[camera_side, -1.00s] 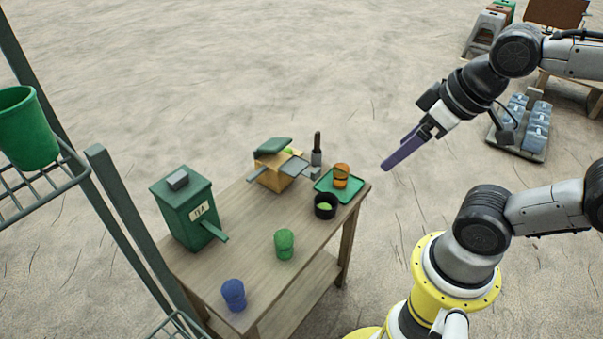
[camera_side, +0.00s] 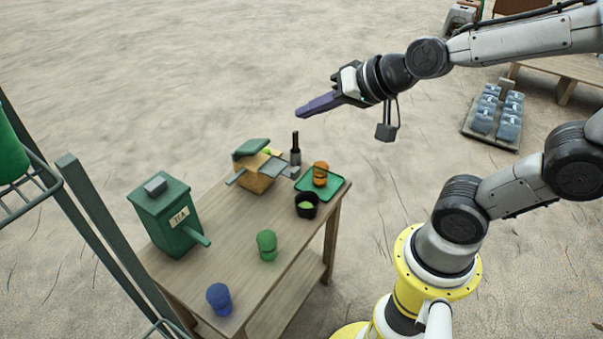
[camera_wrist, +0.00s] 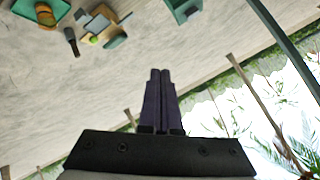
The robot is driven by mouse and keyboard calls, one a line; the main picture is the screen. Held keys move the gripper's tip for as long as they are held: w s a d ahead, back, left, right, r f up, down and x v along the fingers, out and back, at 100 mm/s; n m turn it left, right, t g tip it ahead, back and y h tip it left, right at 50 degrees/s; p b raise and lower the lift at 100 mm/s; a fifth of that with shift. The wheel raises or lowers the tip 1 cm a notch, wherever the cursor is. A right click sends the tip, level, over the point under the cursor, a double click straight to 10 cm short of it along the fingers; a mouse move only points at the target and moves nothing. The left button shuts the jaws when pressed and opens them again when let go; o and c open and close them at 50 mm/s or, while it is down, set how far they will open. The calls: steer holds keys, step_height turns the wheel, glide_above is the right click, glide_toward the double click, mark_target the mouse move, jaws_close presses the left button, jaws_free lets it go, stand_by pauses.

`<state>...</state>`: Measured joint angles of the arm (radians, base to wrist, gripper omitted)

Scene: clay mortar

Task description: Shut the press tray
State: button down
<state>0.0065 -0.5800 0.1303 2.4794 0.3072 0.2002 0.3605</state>
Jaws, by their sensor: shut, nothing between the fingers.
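The press (camera_side: 256,180) is a small wooden box with a raised green lid (camera_side: 251,148) near the table's far edge. A flat grey tray (camera_side: 279,168) sticks out of its right side, and a grey handle shows on its left. In the wrist view the press (camera_wrist: 114,22) is upper left, small, with the grey tray (camera_wrist: 97,24) beside it. My gripper (camera_side: 299,113) is shut and empty. It points left, in the air above and behind the press, clear of everything. In the wrist view my gripper's purple fingers (camera_wrist: 160,72) lie together.
A dark bottle (camera_side: 295,150) stands close by the tray. A green tray (camera_side: 334,187) with an orange stack (camera_side: 320,174), a black bowl (camera_side: 306,207), a green cup (camera_side: 267,246), a blue cup (camera_side: 219,299) and a green tea box (camera_side: 168,215) share the table. A rack stands left.

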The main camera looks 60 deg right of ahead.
mark_target(277, 167)
steer(key=w+d+f+m+h, duration=0.2)
steer(key=w+d+f+m, duration=0.1)
steer(key=w+f+m, duration=0.25)
steer(key=s+d+f+m+g+h, duration=0.2)
steer(key=d+f, duration=0.2)
steer(key=f, duration=0.5)
steer(key=s+d+f+m+g+h, duration=0.1)
steer(key=s+d+f+m+g, duration=0.2)
steer(key=f, duration=0.6)
steer(key=w+d+f+n, duration=0.1)
steer(key=w+d+f, duration=0.3)
steer(key=w+f, duration=0.4)
steer(key=shift+w, duration=0.95)
steer(key=w, duration=0.8)
steer(key=shift+w, duration=0.1)
